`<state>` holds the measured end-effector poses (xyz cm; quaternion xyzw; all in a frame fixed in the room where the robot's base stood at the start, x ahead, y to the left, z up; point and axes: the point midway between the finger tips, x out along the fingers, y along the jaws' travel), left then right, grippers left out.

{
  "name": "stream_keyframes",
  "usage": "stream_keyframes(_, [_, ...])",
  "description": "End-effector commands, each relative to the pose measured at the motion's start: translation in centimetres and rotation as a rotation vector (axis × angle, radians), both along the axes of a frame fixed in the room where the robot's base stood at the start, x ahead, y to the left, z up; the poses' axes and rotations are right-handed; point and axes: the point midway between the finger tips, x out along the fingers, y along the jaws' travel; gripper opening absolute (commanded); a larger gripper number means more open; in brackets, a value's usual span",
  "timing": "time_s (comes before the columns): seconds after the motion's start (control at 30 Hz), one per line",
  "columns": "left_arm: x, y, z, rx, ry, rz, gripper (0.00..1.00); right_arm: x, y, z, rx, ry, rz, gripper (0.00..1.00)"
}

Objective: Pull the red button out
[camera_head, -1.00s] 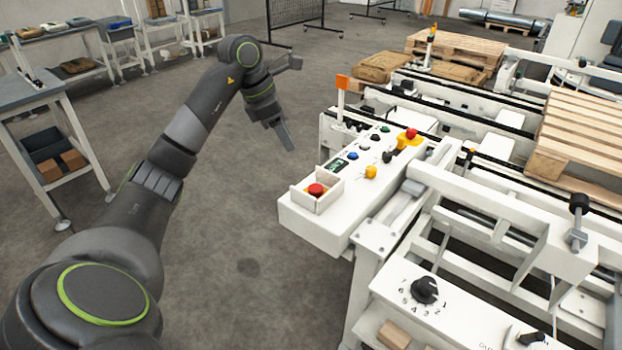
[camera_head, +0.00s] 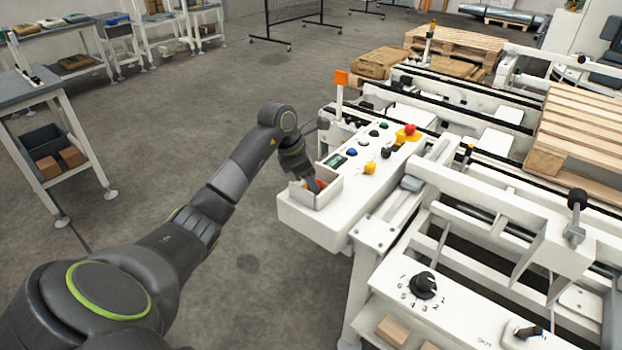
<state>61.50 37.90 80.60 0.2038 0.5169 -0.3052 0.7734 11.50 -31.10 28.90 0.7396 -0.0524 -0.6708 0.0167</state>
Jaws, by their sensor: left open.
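A red button (camera_head: 320,184) sits in a low white box-like guard (camera_head: 327,196) at the near left end of the white control panel (camera_head: 318,222). My left gripper (camera_head: 313,186) reaches down into this guard from the back left and hides much of the button. Its jaws are open, beside or around the button; I cannot tell whether they touch it. A second red button (camera_head: 410,129) stands on a yellow base at the far end of the panel, apart from the gripper. My right gripper is not in view.
Green, black and blue buttons and a yellow knob (camera_head: 370,167) stand on the panel near my left gripper. Conveyor frames and a wooden pallet (camera_head: 585,140) fill the right. The floor left of the panel is clear.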

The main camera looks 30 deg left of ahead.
Motion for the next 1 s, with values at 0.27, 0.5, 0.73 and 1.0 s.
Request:
stream_keyframes(0.27, [0.0,0.0,-0.1,0.000,0.000,0.000,0.39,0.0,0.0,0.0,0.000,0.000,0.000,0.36])
stream_keyframes(0.5, [0.0,0.0,0.0,0.000,0.000,0.000,0.08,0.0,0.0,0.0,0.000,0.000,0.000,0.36])
stream_keyframes(0.73, [0.1,0.0,0.6,0.002,-0.003,0.000,0.00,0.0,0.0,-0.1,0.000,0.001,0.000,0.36])
stream_keyframes(1.0, [0.1,0.0,1.4,0.002,-0.004,0.001,0.00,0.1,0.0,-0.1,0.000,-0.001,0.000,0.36])
